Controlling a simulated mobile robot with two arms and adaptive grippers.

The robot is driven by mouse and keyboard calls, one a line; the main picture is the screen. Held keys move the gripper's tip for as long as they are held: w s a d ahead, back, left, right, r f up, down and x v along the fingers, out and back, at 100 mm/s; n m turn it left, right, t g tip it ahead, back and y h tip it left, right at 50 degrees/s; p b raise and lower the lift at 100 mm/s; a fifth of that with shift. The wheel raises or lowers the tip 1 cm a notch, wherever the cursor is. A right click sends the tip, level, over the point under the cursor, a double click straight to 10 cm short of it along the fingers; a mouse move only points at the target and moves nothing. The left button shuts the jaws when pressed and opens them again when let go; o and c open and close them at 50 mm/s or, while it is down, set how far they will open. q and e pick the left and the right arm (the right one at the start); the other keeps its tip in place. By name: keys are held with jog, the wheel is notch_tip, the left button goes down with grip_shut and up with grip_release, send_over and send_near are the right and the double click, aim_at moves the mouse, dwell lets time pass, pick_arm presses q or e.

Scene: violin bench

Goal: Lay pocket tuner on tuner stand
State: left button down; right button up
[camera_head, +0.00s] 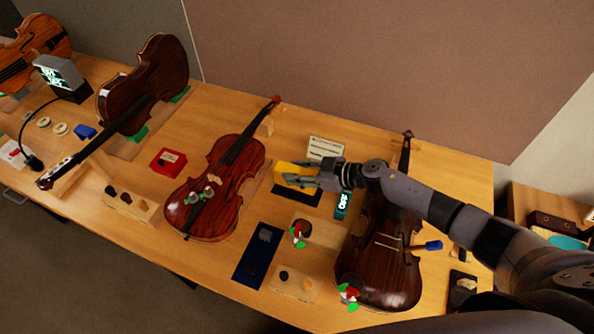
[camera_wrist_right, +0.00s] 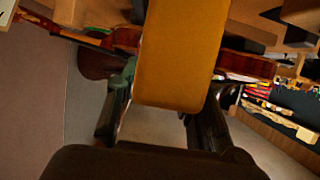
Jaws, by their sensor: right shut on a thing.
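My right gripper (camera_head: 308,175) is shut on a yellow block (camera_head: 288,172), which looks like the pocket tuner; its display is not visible. In the right wrist view the yellow block (camera_wrist_right: 180,55) sits between the fingers (camera_wrist_right: 160,110) and hides much of what is behind it. In the head view a dark flat piece (camera_head: 298,195), perhaps the tuner stand, shows just below the held block. I cannot tell whether they touch. A teal device with lit characters (camera_head: 342,205) lies just right of it, below my wrist. My left gripper is not in view.
A violin (camera_head: 215,190) lies left of the gripper, and a darker violin (camera_head: 385,255) lies partly under my right arm. A white card (camera_head: 325,148) is behind the gripper.

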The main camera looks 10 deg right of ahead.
aim_at(297, 171)
jog(key=shift+p, duration=0.6)
dwell(0.6)
jog(key=shift+f+b, duration=1)
jog(key=shift+f, duration=0.35)
dwell(0.4)
jog(key=o, duration=1.3)
jog(key=shift+r, duration=0.1)
notch_tip(297, 171, up, 10)
jog(key=shift+f, duration=0.1)
